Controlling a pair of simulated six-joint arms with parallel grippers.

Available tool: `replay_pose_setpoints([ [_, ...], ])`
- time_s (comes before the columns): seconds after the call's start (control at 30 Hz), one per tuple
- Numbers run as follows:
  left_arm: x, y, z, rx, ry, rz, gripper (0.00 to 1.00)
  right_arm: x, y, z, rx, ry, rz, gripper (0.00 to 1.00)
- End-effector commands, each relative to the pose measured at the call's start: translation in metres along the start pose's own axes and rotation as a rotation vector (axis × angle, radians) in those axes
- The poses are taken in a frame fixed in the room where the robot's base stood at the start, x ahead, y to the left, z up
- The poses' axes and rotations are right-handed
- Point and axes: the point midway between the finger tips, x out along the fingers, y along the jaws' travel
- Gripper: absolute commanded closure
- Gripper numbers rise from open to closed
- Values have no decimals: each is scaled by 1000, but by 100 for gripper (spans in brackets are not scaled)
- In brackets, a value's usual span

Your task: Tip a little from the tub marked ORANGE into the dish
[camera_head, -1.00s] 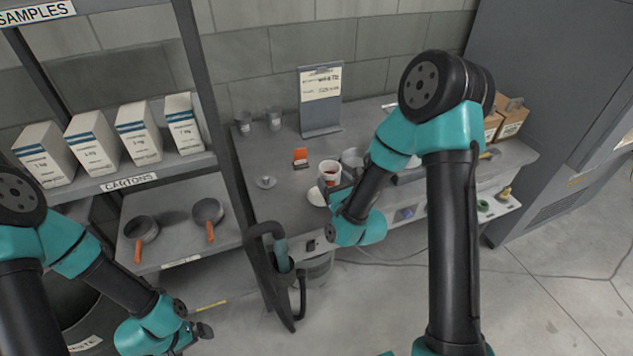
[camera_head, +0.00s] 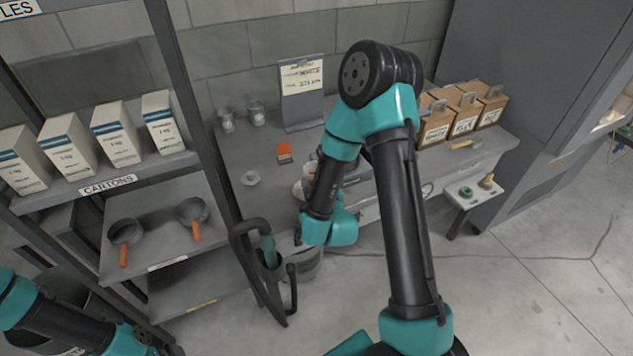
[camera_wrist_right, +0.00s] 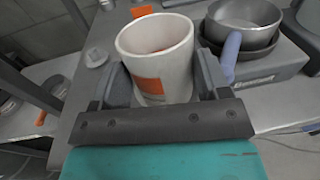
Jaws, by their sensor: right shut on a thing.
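A white tub (camera_wrist_right: 155,52) with an orange label is between the two fingers of my right gripper (camera_wrist_right: 160,88) in the right wrist view. The gripper is shut on it. Its open top shows a little orange-brown content, and it looks about upright. In the head view the tub (camera_head: 309,168) is mostly hidden behind my right arm. A grey metal dish (camera_wrist_right: 243,14) stands just right of the tub in the wrist view, on a grey block-like base (camera_wrist_right: 262,78). My left gripper (camera_head: 160,345) is at the bottom edge of the head view, too cut off to read.
Two grey cups (camera_head: 241,117) and a sign stand (camera_head: 302,95) are behind. Brown boxes (camera_head: 462,112) stand at the right. A shelf with cartons (camera_head: 115,133) and pans is left.

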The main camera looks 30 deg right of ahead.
Motion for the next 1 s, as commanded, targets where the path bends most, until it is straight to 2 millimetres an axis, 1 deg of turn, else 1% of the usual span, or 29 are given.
replay_pose_setpoints([
  [0.23, 0, 0, 0, 0, 0, 0, 1, -1, 0, 2, -50, 118, 0, 46],
  [1.0, 0, 0, 0, 0, 0, 0, 1, -5, -3, -3, -236, 570, -2, 46],
])
